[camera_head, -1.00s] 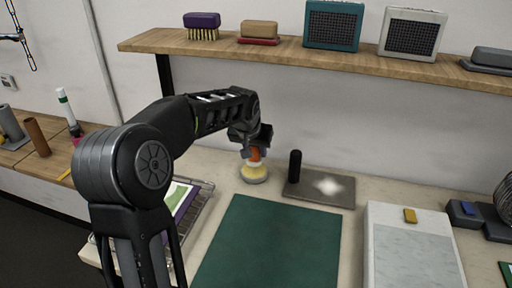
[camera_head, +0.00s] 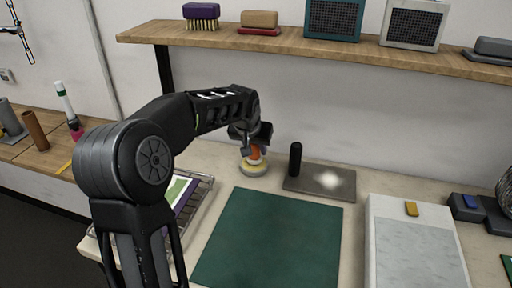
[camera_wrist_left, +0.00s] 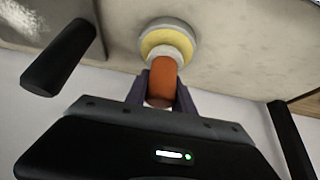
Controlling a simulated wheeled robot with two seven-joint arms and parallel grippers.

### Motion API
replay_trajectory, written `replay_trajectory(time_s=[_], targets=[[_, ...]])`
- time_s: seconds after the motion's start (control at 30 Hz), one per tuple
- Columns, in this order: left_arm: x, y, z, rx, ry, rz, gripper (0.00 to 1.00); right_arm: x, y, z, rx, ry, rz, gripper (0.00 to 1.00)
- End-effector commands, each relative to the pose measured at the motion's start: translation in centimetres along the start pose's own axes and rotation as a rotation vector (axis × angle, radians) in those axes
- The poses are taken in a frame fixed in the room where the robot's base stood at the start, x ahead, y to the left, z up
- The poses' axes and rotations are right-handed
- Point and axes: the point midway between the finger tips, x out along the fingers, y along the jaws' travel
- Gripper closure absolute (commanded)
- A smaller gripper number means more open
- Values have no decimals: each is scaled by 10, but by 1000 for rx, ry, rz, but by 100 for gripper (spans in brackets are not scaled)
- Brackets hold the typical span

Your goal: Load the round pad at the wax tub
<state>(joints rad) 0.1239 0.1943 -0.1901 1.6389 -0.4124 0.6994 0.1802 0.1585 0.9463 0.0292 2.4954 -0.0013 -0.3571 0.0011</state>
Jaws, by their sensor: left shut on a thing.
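My left gripper (camera_head: 256,147) is shut on the orange handle of the round pad (camera_head: 255,154). The pad is pale below the handle and also shows in the left wrist view (camera_wrist_left: 163,82). Under it is the wax tub (camera_head: 254,170), a low, round, grey-rimmed dish with yellow wax. In the left wrist view the tub (camera_wrist_left: 168,40) shows as a ring around the pad. The pad is over the middle of the wax and looks to be on it, but I cannot tell for sure that they touch. My right gripper is not in view.
A dark post (camera_head: 295,160) stands on a grey plate (camera_head: 318,184) just right of the tub. A green mat (camera_head: 270,240) lies in front. A wire rack (camera_head: 198,205) is at left, a white slab (camera_head: 415,250) at right. A wooden shelf (camera_head: 300,47) hangs above.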

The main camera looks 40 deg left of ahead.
Motion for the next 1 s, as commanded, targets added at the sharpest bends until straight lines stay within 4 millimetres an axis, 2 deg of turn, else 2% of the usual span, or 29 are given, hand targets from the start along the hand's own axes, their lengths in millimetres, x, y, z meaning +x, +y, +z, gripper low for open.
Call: replay_trajectory(time_s=[1.0], targets=[[7,0,4,0,0,0,100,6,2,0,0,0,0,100]])
